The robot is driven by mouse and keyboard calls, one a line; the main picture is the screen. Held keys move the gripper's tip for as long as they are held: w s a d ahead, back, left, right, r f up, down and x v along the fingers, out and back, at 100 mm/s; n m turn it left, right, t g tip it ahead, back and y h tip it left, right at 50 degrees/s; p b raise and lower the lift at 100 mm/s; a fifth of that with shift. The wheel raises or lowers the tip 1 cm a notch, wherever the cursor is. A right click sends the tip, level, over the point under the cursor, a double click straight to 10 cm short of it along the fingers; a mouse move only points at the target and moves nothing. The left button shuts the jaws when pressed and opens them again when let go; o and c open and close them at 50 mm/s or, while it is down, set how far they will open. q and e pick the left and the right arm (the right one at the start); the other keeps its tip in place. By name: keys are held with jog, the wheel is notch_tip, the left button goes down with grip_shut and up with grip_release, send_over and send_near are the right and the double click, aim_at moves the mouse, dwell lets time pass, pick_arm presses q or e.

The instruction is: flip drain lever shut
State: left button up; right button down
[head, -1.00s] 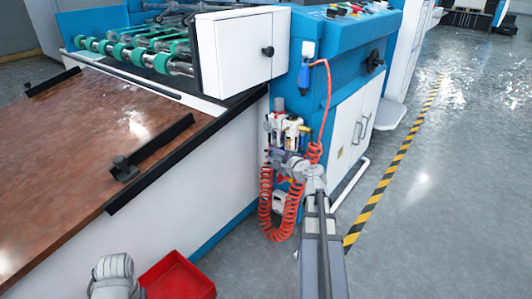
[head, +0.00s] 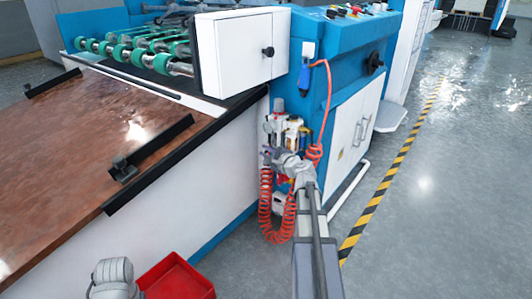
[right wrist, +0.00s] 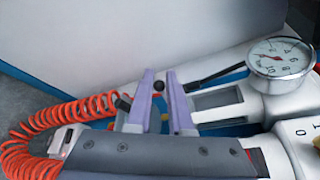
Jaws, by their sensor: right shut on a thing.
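The air unit with bowls, a gauge and a coiled hose (head: 285,128) hangs on the side of the blue machine. My right gripper (head: 270,152) is at its lower part and looks small and partly hidden in the head view. In the right wrist view its two purple fingers (right wrist: 160,80) are closed around a small dark piece with a round black end (right wrist: 159,87), which I take for the drain lever. A black bar (right wrist: 217,77) runs up and right beside the fingers. A grey arm link of mine shows at the bottom left, but no left gripper.
The orange coiled hose (right wrist: 62,118) hangs close to my right gripper. A round dial gauge (right wrist: 280,57) is at the right of the wrist view. A red bin (head: 180,280) stands on the floor. Open floor lies right of the machine.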

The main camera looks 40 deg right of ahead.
jog(key=shift+a, duration=0.1)
jog(key=shift+w+a+m+h, duration=0.1)
jog(key=shift+w+m+h, duration=0.1)
jog(key=shift+m+h, duration=0.3)
jog(key=shift+w+d+m+g+h, duration=0.15)
jog(key=shift+m+h, duration=0.15)
jog(key=shift+h, duration=0.2)
jog(key=shift+w+d+m+g+h, duration=0.15)
jog(key=shift+m+h, duration=0.15)
jog(key=shift+h, duration=0.2)
jog(key=c, duration=1.1)
grip_release()
jog(key=shift+c, duration=0.2)
pick_arm(q)
jog(key=shift+r+p, duration=0.8)
jog(key=shift+r, duration=0.05)
pick_arm(e)
jog(key=v, duration=0.8)
jog(key=shift+w+f, duration=0.1)
